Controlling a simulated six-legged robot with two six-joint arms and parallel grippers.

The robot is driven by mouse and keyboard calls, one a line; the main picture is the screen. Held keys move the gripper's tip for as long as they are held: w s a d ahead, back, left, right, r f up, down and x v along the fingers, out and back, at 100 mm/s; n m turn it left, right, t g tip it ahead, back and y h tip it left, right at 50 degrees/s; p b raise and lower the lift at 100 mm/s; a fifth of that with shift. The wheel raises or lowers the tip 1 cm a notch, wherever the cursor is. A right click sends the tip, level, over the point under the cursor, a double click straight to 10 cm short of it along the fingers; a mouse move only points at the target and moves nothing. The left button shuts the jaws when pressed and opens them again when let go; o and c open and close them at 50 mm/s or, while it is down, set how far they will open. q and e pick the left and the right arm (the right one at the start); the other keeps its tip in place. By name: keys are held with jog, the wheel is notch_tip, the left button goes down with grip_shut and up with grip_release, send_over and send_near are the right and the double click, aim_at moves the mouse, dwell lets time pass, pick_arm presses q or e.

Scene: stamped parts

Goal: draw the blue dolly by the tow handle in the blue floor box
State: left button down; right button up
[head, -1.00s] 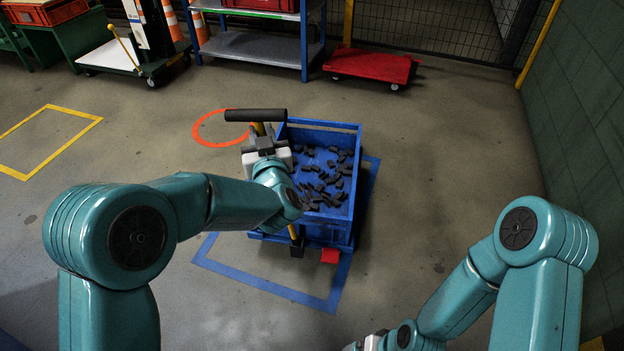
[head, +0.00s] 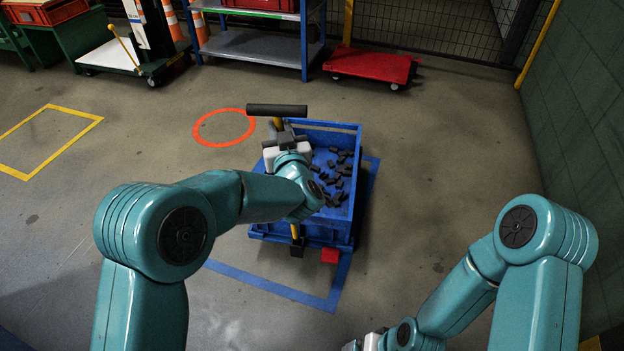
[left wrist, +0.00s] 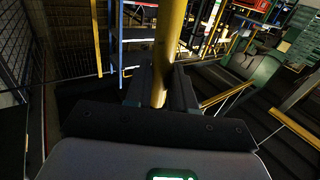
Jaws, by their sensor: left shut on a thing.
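The blue dolly (head: 340,233) carries a blue crate with many small dark parts in it. It stands in the right and far part of the blue floor box (head: 287,292); its far outline is hidden behind the dolly. The tow handle is a yellow pole with a black crossbar grip (head: 277,110) and stands up at the dolly's left side. My left gripper (head: 284,137) is shut on the yellow pole just below the crossbar. The left wrist view shows the pole (left wrist: 164,60) between the jaws. My right gripper (head: 374,341) is mostly cut off at the bottom edge; its fingers are hidden.
An orange circle (head: 225,143) and a yellow floor box (head: 47,142) are marked on the floor at left. A red dolly (head: 371,66), a shelf rack (head: 257,47) and a white-topped cart (head: 112,57) stand at the back. A green wall bounds the right. Bare floor lies left and in front.

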pick_arm(q)
jog(key=shift+w+d+r+p, duration=0.1)
jog(key=shift+w+d+p, duration=0.1)
jog(key=shift+w+d, duration=0.3)
jog(key=shift+w+d+f+p, duration=0.1)
jog(key=shift+w+d+p, duration=0.2)
jog(key=shift+d, duration=0.45)
jog(key=shift+w+d+r+p, duration=0.15)
jog(key=shift+w+d, duration=0.25)
jog(key=shift+d, duration=0.2)
jog(key=shift+w+a, duration=0.2)
jog(key=shift+a, duration=0.3)
jog(key=c, duration=0.9)
grip_release()
jog(key=p+v, duration=0.3)
jog(key=v, duration=1.3)
jog(key=shift+s, duration=0.25)
